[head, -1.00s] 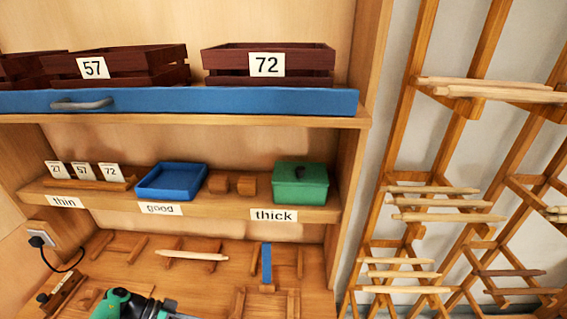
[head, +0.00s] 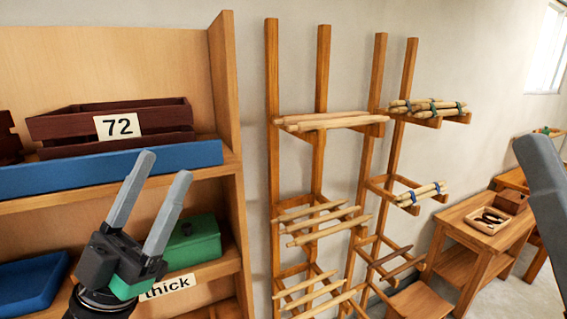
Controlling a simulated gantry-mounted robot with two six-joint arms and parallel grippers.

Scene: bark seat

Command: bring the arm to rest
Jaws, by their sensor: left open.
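My left gripper (head: 166,166) is raised in front of the shelf unit, its two grey fingers pointing up and apart with nothing between them.
A dark wooden crate marked 72 (head: 105,130) sits on the upper shelf, and a blue tray (head: 30,283) is below left. A wooden rack (head: 272,150) holds pale sticks and tied bundles (head: 432,106). A wooden bench (head: 465,240) stands at right.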

